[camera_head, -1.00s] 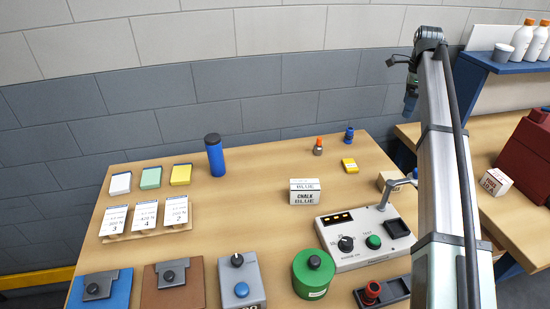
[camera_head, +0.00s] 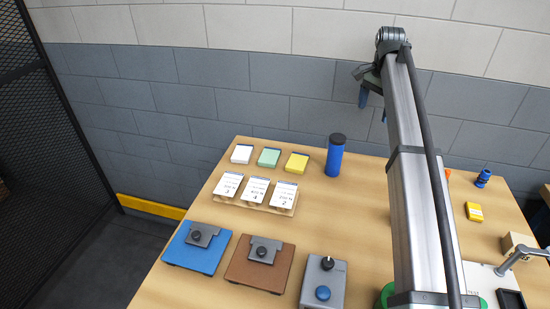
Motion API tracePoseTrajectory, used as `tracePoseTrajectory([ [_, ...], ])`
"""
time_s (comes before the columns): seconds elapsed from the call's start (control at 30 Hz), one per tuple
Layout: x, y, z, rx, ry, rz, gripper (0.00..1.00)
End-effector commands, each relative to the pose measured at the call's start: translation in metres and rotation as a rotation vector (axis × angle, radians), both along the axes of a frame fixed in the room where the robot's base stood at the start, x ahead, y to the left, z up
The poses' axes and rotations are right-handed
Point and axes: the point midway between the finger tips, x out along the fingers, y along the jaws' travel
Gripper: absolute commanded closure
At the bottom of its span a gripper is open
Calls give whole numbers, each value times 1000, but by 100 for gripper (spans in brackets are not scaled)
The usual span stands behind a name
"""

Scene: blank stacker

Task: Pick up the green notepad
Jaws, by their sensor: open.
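The green notepad (camera_head: 269,157) lies flat near the back left of the wooden table, between a white notepad (camera_head: 242,154) and a yellow notepad (camera_head: 297,162). Nothing covers it. My gripper (camera_head: 373,107) shows at the far end of my arm, with blue fingers pointing down. It is open, and I see nothing between the fingers. It appears above and to the right of the green notepad, well apart from it, against the grey wall.
A blue cylinder with a dark cap (camera_head: 335,156) stands right of the notepads. A wooden rack of numbered cards (camera_head: 284,209) lies in front of them. Blue (camera_head: 187,257) and brown (camera_head: 244,272) clipped boards lie nearer. My arm hides part of the table.

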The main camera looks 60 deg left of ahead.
Motion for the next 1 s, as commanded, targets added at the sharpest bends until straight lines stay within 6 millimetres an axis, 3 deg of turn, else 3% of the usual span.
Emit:
tracePoseTrajectory([
  [0.03,-24,22,0,0,0,73,4],
  [0.1,-55,48,0,0,0,173,4],
  [0.3,-148,111,0,0,0,452,4],
  [0.5,-227,154,0,0,0,678,4],
  [0.6,-257,168,0,0,0,763,4],
  [0.7,-276,174,-7,-1,1,816,4],
  [0.83,-273,172,-35,-2,1,809,4],
  [1.0,-272,173,-52,-1,1,808,4],
])
